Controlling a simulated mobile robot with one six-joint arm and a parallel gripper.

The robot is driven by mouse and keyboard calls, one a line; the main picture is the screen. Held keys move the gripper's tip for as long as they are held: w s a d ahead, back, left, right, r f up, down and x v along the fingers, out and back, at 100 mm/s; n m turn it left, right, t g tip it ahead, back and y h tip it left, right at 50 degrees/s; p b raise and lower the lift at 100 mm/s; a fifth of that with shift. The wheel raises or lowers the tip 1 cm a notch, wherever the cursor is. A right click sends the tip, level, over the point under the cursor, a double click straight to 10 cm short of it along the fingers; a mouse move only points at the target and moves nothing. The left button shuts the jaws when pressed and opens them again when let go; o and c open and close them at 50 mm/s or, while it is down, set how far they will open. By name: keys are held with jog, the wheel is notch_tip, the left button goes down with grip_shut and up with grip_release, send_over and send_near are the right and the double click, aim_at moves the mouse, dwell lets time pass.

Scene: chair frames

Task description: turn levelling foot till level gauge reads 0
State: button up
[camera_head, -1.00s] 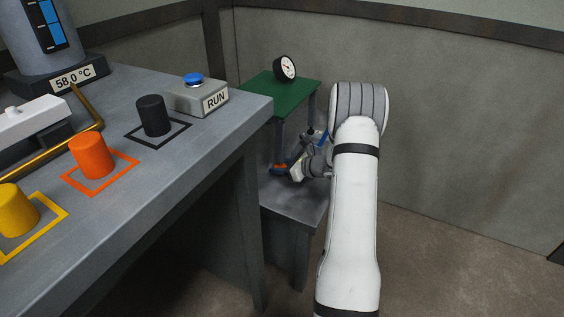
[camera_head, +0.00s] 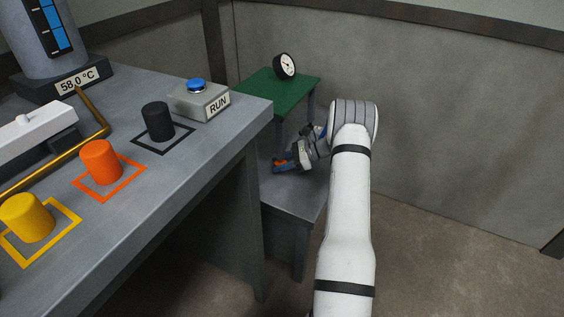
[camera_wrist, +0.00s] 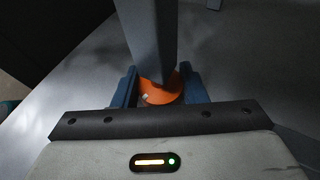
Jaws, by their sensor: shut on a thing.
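The levelling foot is an orange disc (camera_wrist: 160,90) at the bottom of a grey leg (camera_wrist: 148,40) in the wrist view. The foot (camera_head: 279,163) also shows small in the head view, under the green-topped stand (camera_head: 279,92). My gripper (camera_wrist: 160,88) is shut on the foot, with a blue finger on each side of it. It also shows in the head view (camera_head: 283,163). The round level gauge (camera_head: 286,65), with a black rim and white face, stands on the green top. Its needle is too small to read.
The stand rests on a low grey bench (camera_head: 295,200). A larger grey table (camera_head: 190,165) stands close on the left, with a RUN button box (camera_head: 200,100) and black, orange and yellow cylinders. Walls are behind; floor on the right is clear.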

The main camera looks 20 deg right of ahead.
aim_at(281, 139)
jog(key=shift+w+d+r, duration=0.1)
jog(key=shift+d, duration=0.1)
jog(key=o, duration=0.7)
jog(key=shift+o, duration=1.3)
jog(key=shift+a, duration=0.1)
notch_tip(281, 139, up, 10)
jog(key=p, duration=0.3)
